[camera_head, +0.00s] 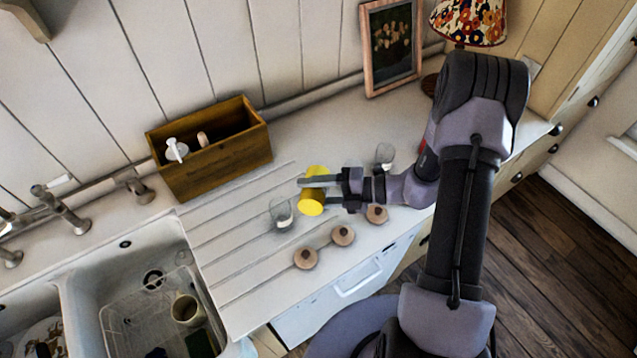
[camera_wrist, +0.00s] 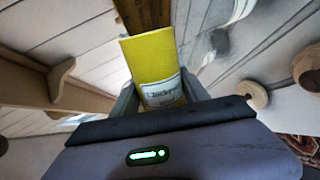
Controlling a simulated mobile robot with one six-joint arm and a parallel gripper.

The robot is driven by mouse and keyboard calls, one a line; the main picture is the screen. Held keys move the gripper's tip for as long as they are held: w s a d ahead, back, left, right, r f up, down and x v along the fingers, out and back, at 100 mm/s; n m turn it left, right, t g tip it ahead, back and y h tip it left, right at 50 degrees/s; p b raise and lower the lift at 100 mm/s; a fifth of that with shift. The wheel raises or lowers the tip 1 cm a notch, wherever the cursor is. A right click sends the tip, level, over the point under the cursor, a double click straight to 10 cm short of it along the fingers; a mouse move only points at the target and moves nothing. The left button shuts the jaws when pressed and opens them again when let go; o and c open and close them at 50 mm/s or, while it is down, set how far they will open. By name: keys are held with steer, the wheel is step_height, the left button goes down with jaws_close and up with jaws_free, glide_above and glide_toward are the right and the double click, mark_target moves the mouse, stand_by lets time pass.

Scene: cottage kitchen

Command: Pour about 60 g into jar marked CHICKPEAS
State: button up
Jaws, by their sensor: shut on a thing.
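In the wrist view the container (camera_wrist: 152,58) stands out between the two fingers, with a pale label whose writing I cannot read. A clear glass jar (camera_head: 281,216) with something pale in or on it stands just left of the container. Another clear jar (camera_head: 384,156) stands behind my gripper to the right. I cannot read which jar is marked CHICKPEAS. No falling contents show, and the container's opening is not clear.
Several round wooden lids or knobs, one of them (camera_head: 305,258), lie along the worktop's front. A wooden box (camera_head: 215,165) with utensils stands at the back left. The sink (camera_head: 150,290) is at left. A framed picture (camera_head: 391,45) and a lamp (camera_head: 468,22) are at the back right.

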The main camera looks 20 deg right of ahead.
steer(key=shift+w+d+r+m+p, duration=0.1)
steer(key=shift+w+r+m+p, duration=0.2)
steer(key=shift+r+m+p, duration=0.45)
stand_by(2.2)
steer(key=shift+f, duration=0.35)
